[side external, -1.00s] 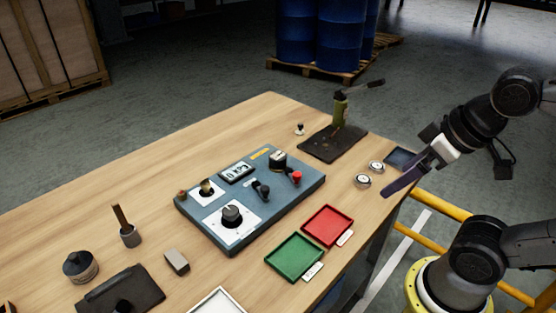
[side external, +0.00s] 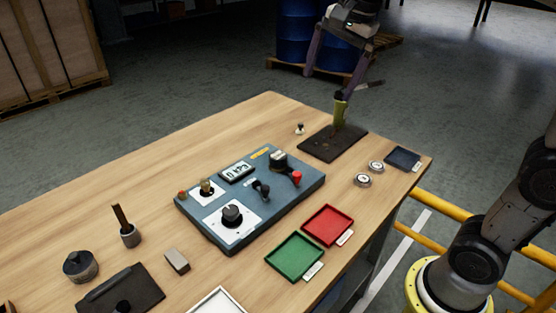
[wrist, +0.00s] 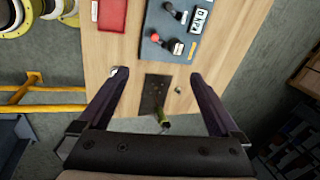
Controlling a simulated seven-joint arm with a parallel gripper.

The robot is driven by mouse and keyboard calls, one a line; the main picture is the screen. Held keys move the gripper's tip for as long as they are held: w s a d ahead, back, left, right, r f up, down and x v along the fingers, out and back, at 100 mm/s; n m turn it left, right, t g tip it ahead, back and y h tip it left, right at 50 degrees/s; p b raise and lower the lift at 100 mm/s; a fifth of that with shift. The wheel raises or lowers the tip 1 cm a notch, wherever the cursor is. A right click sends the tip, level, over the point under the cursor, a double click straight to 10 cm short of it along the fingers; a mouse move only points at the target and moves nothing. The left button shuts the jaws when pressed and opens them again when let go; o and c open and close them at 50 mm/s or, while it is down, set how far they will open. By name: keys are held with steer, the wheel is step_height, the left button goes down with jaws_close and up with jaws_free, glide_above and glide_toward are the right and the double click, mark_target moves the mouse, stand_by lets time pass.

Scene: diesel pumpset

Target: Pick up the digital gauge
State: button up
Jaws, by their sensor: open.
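A small digital gauge (side external: 237,172) with a lit numeric display sits in the blue-grey panel (side external: 222,237). The gauge also shows near the top of the wrist view (wrist: 198,20). My gripper (side external: 331,84) is open and empty, high over the far right end of the table, above and beyond the panel. In the wrist view, the spread fingers (wrist: 157,76) frame the dark mat, and the gauge lies beyond the right finger's tip.
A green upright tool (side external: 340,112) stands on a dark mat (side external: 322,152) below my gripper. Two round dials (side external: 362,180) and a dark blue tray (side external: 403,157) are at the right edge. Red (side external: 328,224) and green (side external: 294,256) trays lie in front of the panel.

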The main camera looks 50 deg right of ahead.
steer(key=w+f+m+g, duration=0.1)
steer(key=w+f+m, duration=0.15)
steer(key=w, duration=0.45)
steer(key=m+g, duration=0.1)
steer(key=g, duration=0.1)
glide_above(278, 155)
steer(key=f, duration=1.9)
steer(key=shift+w+a+f, duration=0.15)
steer(key=shift+a+f, duration=0.1)
steer(key=shift+f, duration=0.05)
steer(key=shift+d+f, duration=0.15)
steer(key=shift+f, duration=1.4)
steer(key=shift+d+f, duration=0.1)
steer(key=shift+f, duration=1.45)
steer(key=shift+r, duration=0.1)
jaws_close()
